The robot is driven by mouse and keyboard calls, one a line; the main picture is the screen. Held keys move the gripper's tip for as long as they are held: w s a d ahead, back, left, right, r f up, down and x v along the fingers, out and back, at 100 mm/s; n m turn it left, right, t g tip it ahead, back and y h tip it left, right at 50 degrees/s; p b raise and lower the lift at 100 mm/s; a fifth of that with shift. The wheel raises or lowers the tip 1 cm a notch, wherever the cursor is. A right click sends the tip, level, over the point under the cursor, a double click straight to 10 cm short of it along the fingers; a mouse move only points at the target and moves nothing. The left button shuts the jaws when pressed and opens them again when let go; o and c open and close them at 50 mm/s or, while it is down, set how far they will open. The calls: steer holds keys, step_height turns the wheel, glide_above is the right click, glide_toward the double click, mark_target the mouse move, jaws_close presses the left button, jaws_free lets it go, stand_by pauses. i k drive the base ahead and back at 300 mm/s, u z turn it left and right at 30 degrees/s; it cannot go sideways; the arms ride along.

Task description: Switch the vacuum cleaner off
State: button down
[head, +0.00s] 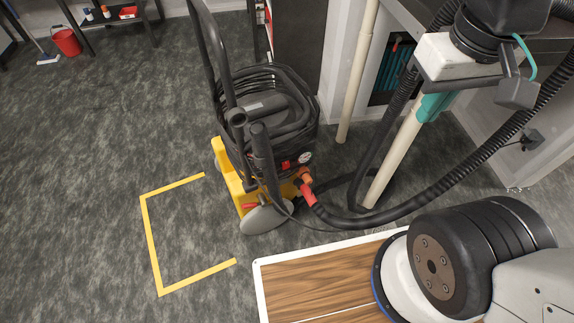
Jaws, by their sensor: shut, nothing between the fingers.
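A yellow wheeled machine (229,166) stands upright on the floor at the centre of the head view. It has a tall black handle, a coil of black hose, a small round gauge and red fittings at its front. It appears to be the vacuum cleaner, as a black corrugated hose (432,200) runs to its orange and red connector (306,188). I cannot make out its switch or whether it is on.
A yellow floor marking (152,235) lies left of the machine, with open floor around it. Pale posts (357,75) and a bench (410,15) with hanging hoses stand at the right. A red bucket (66,42) stands far left. A wood-patterned panel (310,280) is close in front.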

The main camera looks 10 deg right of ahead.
mark_target(286, 165)
steer(key=z, duration=1.55)
steer(key=k, duration=0.6)
steer(key=u, duration=1.5)
